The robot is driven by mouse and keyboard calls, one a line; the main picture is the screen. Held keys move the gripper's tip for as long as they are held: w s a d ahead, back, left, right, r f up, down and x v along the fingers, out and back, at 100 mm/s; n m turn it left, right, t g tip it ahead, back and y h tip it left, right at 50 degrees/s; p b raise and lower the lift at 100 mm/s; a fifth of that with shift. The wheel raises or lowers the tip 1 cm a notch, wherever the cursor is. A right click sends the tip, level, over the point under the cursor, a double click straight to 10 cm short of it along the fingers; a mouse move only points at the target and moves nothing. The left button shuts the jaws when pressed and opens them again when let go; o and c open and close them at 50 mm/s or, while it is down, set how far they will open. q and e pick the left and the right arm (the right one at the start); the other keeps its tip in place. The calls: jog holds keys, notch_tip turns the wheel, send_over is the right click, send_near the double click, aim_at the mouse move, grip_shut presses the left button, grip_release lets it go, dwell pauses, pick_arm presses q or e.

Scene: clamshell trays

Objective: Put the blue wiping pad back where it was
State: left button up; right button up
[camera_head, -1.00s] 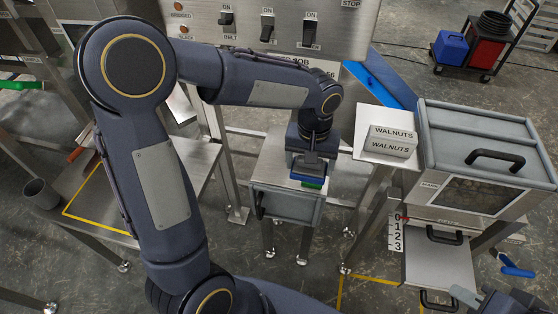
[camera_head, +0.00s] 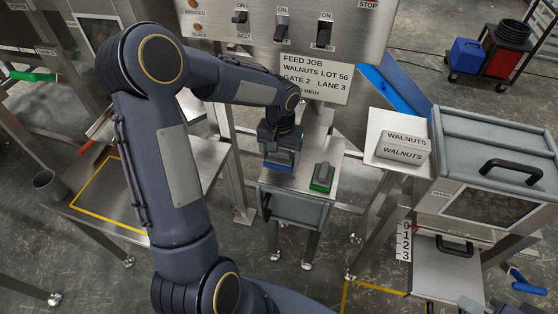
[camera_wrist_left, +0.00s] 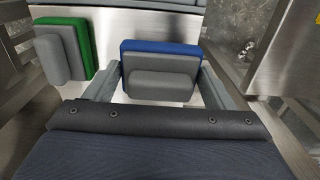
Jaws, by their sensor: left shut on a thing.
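My left gripper (camera_head: 280,160) is shut on the blue wiping pad (camera_head: 279,167) over the left part of a small steel stand (camera_head: 300,183). In the left wrist view, the pad is a blue slab (camera_wrist_left: 160,46) with a grey grip block that sits between the two fingers. I cannot tell whether the pad touches the steel top. A green pad (camera_head: 322,178) with a grey block lies on the same top, to the right of the gripper.
The control panel with a feed job sign (camera_head: 314,77) stands behind the stand. To the right are walnut boxes (camera_head: 403,146) on a white shelf and a grey lidded bin (camera_head: 495,150). A steel table (camera_head: 110,204) with yellow tape lies to the left.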

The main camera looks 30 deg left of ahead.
aim_at(279, 161)
pick_arm(q)
jog(key=shift+w+a+f, duration=0.1)
jog(key=shift+a+f, duration=0.05)
jog(key=shift+f, duration=0.75)
jog(key=shift+a+f, duration=0.1)
jog(key=shift+f, duration=0.8)
jog(key=shift+f+b, duration=0.2)
jog(key=shift+b, duration=0.15)
jog(key=o, duration=1)
jog(key=shift+c, duration=0.2)
jog(key=shift+r, duration=0.2)
